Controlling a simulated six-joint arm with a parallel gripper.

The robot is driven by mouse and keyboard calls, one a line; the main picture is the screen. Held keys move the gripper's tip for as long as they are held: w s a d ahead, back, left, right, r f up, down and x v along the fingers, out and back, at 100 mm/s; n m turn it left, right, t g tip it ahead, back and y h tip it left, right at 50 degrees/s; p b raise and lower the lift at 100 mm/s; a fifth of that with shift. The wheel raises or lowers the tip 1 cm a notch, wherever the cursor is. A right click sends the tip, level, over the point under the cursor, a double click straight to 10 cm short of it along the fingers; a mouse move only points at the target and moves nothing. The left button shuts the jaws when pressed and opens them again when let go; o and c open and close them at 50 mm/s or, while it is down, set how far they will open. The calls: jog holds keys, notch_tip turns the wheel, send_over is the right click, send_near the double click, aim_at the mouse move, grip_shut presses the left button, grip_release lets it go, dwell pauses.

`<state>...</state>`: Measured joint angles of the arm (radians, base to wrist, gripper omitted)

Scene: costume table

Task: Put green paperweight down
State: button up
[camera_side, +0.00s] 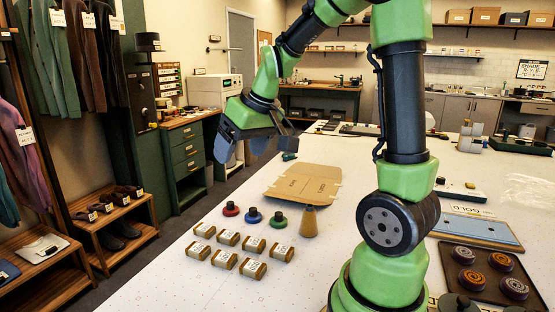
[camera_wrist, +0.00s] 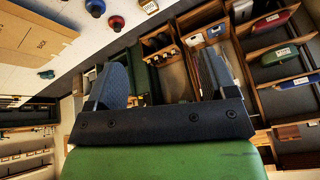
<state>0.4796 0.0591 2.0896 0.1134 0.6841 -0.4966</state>
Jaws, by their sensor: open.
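The green paperweight (camera_side: 278,220) stands upright on the white table, with a dark knob on top. It is at the right end of a row with a blue paperweight (camera_side: 253,215) and a red paperweight (camera_side: 231,208). My gripper (camera_side: 241,153) is open and empty, raised in the air near the table's left edge, behind the row and apart from it. In the wrist view my gripper (camera_wrist: 163,82) shows nothing between its fingers. The blue paperweight (camera_wrist: 95,7) and the red paperweight (camera_wrist: 116,22) show at its top. I cannot see the green one there.
A flat cardboard piece (camera_side: 305,183) lies behind the paperweights. Several labelled gold blocks (camera_side: 228,238) lie in front. A small teal item (camera_side: 289,156) lies near the far left edge.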

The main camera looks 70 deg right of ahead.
jog(key=s+a+r+t+y, duration=0.1)
jog(key=s+a+r, duration=0.3)
jog(key=a, duration=0.4)
jog(key=shift+s, duration=0.45)
jog(key=shift+o, duration=0.5)
jog(key=s+a+t+y, duration=0.1)
jog(key=s+a, duration=0.4)
jog(key=s, duration=0.3)
jog(key=shift+a+r+y, duration=0.25)
jog(key=shift+a+y, duration=0.05)
jog(key=shift+a, duration=0.1)
jog(key=shift+w, duration=0.1)
